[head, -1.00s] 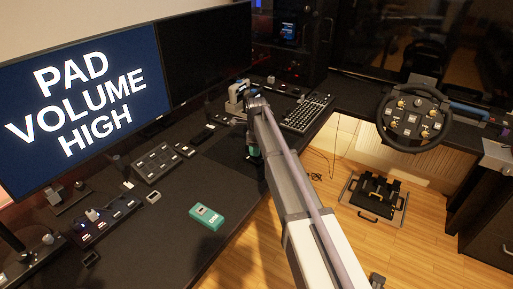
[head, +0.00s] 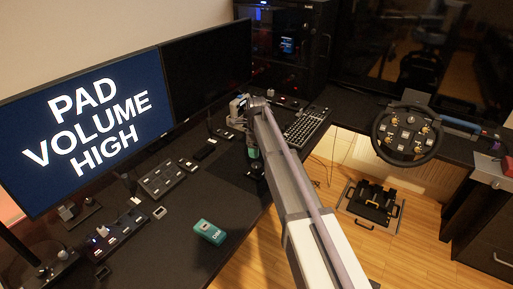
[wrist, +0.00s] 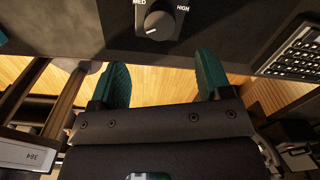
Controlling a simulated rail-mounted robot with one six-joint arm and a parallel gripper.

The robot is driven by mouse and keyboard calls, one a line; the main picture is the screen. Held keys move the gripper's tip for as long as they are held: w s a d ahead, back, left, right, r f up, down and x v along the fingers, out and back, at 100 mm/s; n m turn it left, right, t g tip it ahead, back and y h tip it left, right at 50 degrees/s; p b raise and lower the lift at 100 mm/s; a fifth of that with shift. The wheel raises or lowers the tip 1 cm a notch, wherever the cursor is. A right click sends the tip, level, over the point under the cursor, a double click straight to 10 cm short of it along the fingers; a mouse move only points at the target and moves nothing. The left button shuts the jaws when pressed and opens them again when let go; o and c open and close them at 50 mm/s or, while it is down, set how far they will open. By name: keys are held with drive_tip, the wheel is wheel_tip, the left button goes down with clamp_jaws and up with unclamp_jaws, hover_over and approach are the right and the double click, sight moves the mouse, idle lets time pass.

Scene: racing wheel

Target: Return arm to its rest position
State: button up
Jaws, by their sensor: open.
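My arm (head: 290,185) reaches from the bottom of the head view to the far part of the black desk (head: 225,200). My gripper (wrist: 163,68) is open and empty in the wrist view, with its two teal fingers apart. A dark rotary knob (wrist: 159,24) with "MED" and "HIGH" labels sits on the desk edge just beyond the fingertips, not between them. A white mark shows on the knob's lower left. In the head view the arm partly hides the gripper. The monitor (head: 60,175) reads "PAD VOLUME HIGH".
A keyboard (head: 305,128) lies right of the arm's end, and also shows in the wrist view (wrist: 296,58). A teal device (head: 210,232) and a button box (head: 161,180) lie on the desk at left. A racing wheel (head: 406,135) and pedals (head: 374,203) are at right. Wooden floor is open below.

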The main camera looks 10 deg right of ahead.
wheel_tip(320, 180, up, 2)
drive_tip(key=shift+r+p, duration=0.1)
drive_tip(key=shift+p, duration=0.2)
drive_tip(key=s+r+n+p, duration=0.1)
drive_tip(key=s+n, duration=2.2)
drive_tip(key=s, duration=1)
drive_tip(key=shift+s+r+p, duration=0.3)
drive_tip(key=shift+r+p, duration=0.05)
drive_tip(key=shift+c, duration=0.3)
